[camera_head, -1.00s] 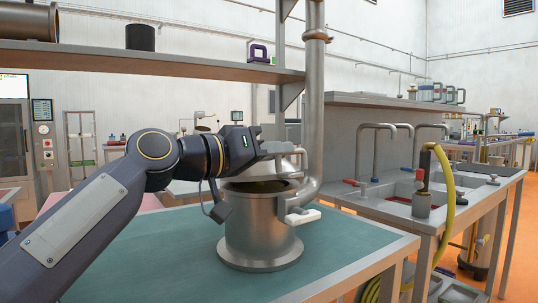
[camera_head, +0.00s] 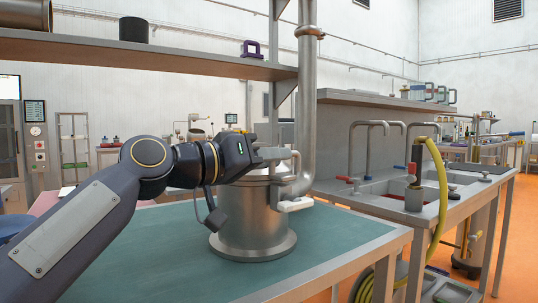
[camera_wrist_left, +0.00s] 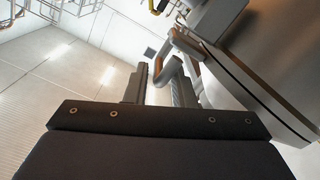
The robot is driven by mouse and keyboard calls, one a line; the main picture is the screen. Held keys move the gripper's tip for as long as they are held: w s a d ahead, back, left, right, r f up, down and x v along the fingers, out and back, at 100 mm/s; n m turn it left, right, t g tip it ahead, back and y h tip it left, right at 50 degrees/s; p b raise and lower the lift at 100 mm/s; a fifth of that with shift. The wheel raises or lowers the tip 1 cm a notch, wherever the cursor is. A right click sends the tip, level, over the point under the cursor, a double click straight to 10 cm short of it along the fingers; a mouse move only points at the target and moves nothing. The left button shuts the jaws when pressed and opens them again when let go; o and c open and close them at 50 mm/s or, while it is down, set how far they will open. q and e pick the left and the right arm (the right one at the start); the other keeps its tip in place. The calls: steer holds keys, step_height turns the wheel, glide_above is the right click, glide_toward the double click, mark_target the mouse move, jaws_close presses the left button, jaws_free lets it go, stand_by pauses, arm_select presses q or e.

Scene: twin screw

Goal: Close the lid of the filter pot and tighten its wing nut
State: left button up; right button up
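The metal filter pot (camera_head: 252,222) stands upright on the green bench top in the head view. Its lid (camera_head: 262,174) is low over the mouth; whether it rests fully on the rim cannot be told. My left gripper (camera_head: 276,154) is at the top of the lid. The pot's metal side shows in the left wrist view (camera_wrist_left: 262,65). A pale fitting (camera_head: 295,204) sticks out at the pot's right side; I cannot make out the wing nut clearly. My right gripper is out of view.
A thick vertical pipe (camera_head: 306,100) stands just behind the pot. A shelf (camera_head: 150,60) spans above and behind. A sink bench (camera_head: 400,195) with taps and a yellow hose (camera_head: 441,190) is at the right. The green bench top (camera_head: 165,250) is clear around the pot.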

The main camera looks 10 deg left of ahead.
arm_select(q)
steer(key=shift+d, duration=0.1)
steer(key=b+v, duration=0.1)
steer(key=v, duration=0.7)
steer(key=shift+b, duration=0.3)
